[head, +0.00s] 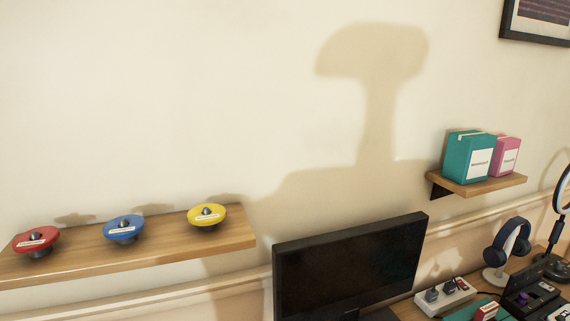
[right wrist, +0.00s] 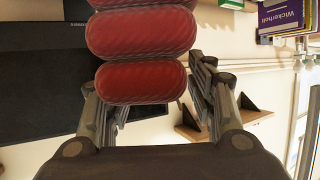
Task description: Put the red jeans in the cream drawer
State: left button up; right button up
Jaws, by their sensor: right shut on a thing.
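A red, folded bundle with rounded, roll-like layers (right wrist: 140,82), which I take to be the red jeans, shows in the right wrist view. My right gripper (right wrist: 155,92) is shut on it, with a finger on either side. The far end of the bundle is cut off by the top edge of the picture. No cream drawer shows in either view. My left gripper is in neither view, and the head view shows no gripper.
In the head view a wooden shelf (head: 160,243) bears red, blue and yellow round objects. A dark monitor (head: 350,270) stands right of it. A small wall shelf (head: 480,187) holds teal and pink boxes. The desk at right holds a power strip (head: 447,296) and headphones (head: 508,245).

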jog(key=r, duration=0.1)
jog(key=r+n+g+y, duration=0.1)
jog(key=shift+s+a+r, duration=0.1)
jog(key=shift+a+r, duration=0.15)
jog(key=shift+r, duration=0.05)
jog(key=shift+s+a+r+n+g, duration=0.15)
jog(key=shift+s+r+n+g, duration=0.1)
jog(key=shift+r+n+g, duration=0.2)
jog(key=shift+w+r+t, duration=0.1)
jog(key=shift+r+t, duration=0.05)
jog(key=shift+t, duration=0.1)
dwell(0.6)
